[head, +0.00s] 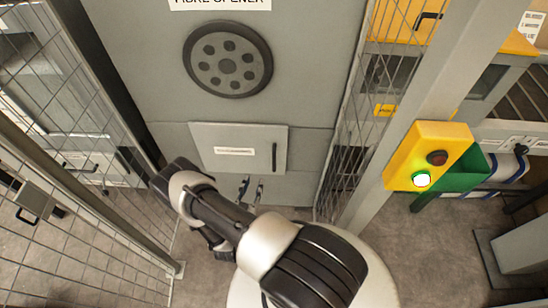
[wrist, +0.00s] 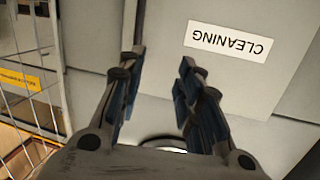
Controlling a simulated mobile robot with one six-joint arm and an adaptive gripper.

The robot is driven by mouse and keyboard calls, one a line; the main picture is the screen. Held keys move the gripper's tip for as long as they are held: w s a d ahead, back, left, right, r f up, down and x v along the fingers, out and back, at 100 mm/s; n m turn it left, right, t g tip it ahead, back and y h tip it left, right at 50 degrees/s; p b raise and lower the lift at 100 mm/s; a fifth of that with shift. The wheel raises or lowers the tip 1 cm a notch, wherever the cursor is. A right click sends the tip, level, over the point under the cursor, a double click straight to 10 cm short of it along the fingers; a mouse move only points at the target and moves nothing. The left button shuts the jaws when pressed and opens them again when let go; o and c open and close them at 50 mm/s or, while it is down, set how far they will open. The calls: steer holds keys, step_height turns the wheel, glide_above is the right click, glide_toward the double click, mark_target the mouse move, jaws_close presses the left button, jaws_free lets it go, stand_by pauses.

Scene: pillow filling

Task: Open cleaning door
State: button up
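The cleaning door (head: 214,138) is a grey square panel low on the fibre opener, and it looks closed. Its dark vertical handle (head: 274,157) is at the right edge in the head view. In the wrist view, the door's label (wrist: 228,41) reads CLEANING upside down, and the handle (wrist: 139,22) shows at the top, beyond the left finger. My gripper (head: 251,188) is in front of the door's lower edge, left of and below the handle in the head view. In the wrist view my gripper (wrist: 158,80) has its two fingers apart with nothing between them.
Mesh fence panels (head: 75,140) stand on the left, with another mesh panel (head: 362,110) on the right. A yellow button box (head: 428,150) with a red button and a lit green button is on a right-hand post. A round vent (head: 228,60) is above the door.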

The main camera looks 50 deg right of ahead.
steer(key=h, duration=0.1)
glide_toward(274, 158)
steer(key=shift+n, duration=0.4)
steer(key=b+x, duration=0.4)
steer(key=x, duration=0.7)
steer(key=shift+a+f, duration=0.1)
jaws_close()
